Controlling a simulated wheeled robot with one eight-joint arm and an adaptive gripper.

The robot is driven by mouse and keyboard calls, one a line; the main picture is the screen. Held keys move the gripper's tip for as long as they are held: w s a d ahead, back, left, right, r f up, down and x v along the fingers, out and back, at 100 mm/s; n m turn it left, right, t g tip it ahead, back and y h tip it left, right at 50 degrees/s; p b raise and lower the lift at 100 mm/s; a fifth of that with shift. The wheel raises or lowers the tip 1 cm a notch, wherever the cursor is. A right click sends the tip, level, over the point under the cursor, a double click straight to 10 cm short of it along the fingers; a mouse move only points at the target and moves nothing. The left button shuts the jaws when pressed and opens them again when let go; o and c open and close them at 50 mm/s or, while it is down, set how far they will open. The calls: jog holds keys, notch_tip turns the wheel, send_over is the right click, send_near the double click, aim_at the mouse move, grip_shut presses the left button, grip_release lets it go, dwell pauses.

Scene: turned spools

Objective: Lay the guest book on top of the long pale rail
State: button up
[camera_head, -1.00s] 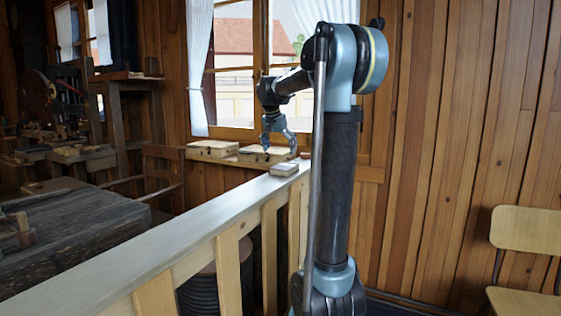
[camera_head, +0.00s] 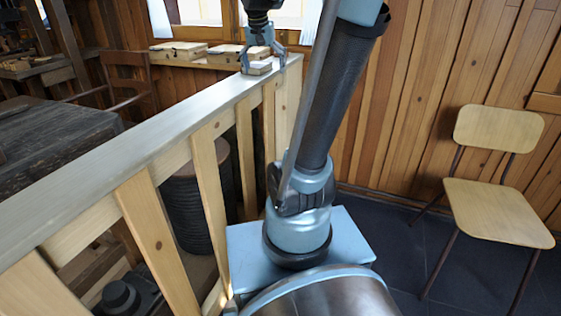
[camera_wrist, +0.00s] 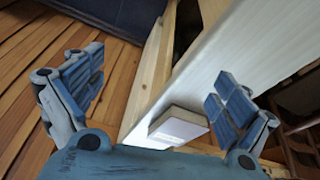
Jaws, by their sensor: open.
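The long pale rail (camera_head: 150,118) runs from the lower left to the window wall. A small, flat, pale book (camera_head: 257,69), which looks like the guest book, lies on top of the rail near its far end. In the wrist view the book (camera_wrist: 180,124) shows a whitish label on one side, and the rail (camera_wrist: 222,62) is under it. My gripper (camera_head: 263,60) is open just above the book, its fingers spread to either side. In the wrist view the fingers (camera_wrist: 160,72) are apart with nothing between the tips; I cannot tell whether they touch the book.
Two wooden boxes (camera_head: 178,50) (camera_head: 232,50) sit on the window sill behind the rail. A dark table (camera_head: 60,140) and a wooden chair (camera_head: 125,78) stand left of the rail. A pale chair (camera_head: 497,200) stands right, with open dark floor (camera_head: 400,240) before it.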

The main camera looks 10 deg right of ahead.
jog(key=s+f+n+g+y, duration=0.1)
jog(key=s+f+n, duration=0.3)
jog(key=s+f, duration=1.9)
jog(key=shift+s+f+n+y, duration=0.2)
jog(key=shift+s+n+y, duration=0.2)
jog(key=shift+s, duration=0.5)
jog(key=shift+a, duration=0.1)
